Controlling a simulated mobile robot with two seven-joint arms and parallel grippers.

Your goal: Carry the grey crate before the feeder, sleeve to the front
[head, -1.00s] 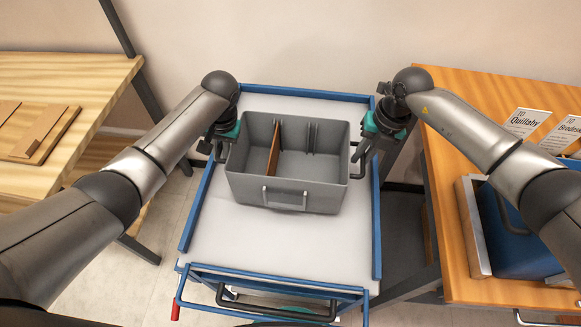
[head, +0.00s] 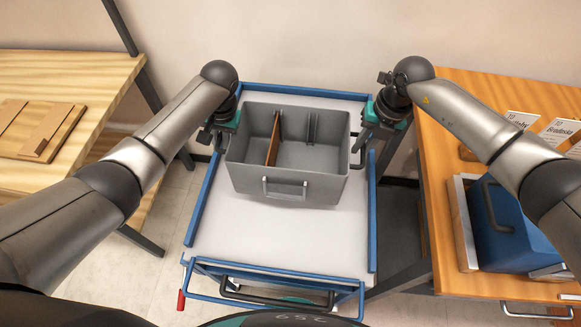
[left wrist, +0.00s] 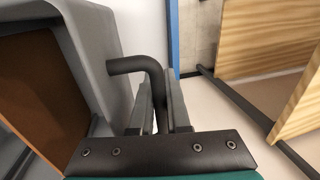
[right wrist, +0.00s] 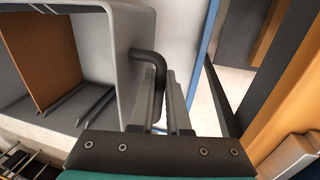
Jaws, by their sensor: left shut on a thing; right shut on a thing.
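The grey crate (head: 240,177) is upright over the cart's white top, with a brown divider (head: 273,138) inside, left of its middle. A light, handle-shaped frame (head: 285,188) is on its near wall; I cannot tell if this is the sleeve. My left gripper (head: 213,142) is shut on the crate's left bar handle (left wrist: 138,66). My right gripper (head: 363,147) is shut on the right bar handle (right wrist: 149,58). I cannot tell whether the crate's bottom touches the cart. I cannot make out a feeder.
The blue-edged cart (head: 225,235) has bare white top in front of the crate. A wooden table (head: 85,70) with a wooden board (head: 42,130) stands left. An orange-brown table (head: 440,130) on the right holds a blue bin (head: 510,235) and signs (head: 522,119).

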